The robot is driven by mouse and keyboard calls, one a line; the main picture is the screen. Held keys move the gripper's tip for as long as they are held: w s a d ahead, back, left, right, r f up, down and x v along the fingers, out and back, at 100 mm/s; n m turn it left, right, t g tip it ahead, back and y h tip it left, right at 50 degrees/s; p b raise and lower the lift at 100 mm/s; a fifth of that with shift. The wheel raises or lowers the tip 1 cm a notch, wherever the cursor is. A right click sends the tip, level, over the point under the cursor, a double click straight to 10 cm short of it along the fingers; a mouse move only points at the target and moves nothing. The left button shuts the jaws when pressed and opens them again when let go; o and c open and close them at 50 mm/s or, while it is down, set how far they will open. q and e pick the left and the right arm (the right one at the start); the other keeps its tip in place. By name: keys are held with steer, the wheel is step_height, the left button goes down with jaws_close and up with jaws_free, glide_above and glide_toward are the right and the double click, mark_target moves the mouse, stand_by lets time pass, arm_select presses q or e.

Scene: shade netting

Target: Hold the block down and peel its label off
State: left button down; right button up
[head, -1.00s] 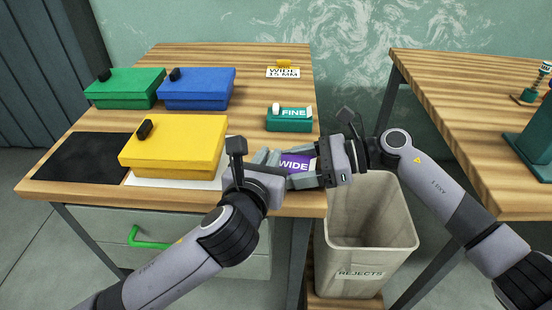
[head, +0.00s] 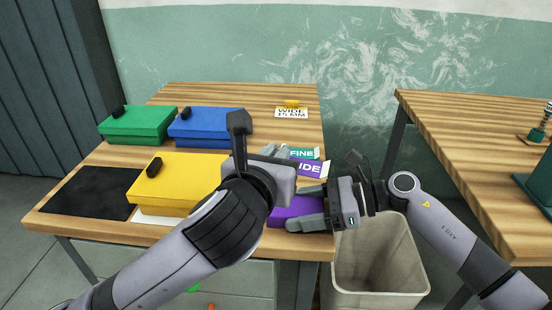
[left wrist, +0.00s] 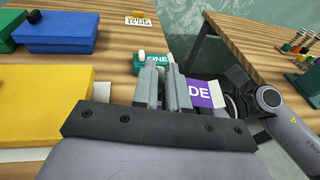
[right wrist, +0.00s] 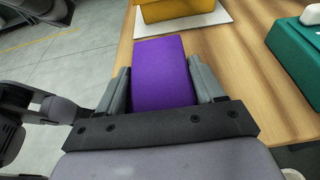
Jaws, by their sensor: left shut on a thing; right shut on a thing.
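The purple block (head: 290,212) lies at the table's front right corner. My right gripper (head: 296,207) is shut on its sides, and the right wrist view shows its bare purple face (right wrist: 162,75) between the fingers. My left gripper (head: 277,152) is shut on the label's left end. In the left wrist view, the label (left wrist: 205,94) sticks out to the right of the closed fingers, its first letters hidden.
A teal "FINE" block (head: 303,153) stands just behind the label. Yellow (head: 175,180), blue (head: 208,125) and green (head: 135,122) boxes stand to the left. A dark mat (head: 88,193) lies at front left. A bin (head: 380,262) stands right of the table, below the right arm.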

steer(key=o, duration=1.5)
steer(key=shift+c, duration=0.2)
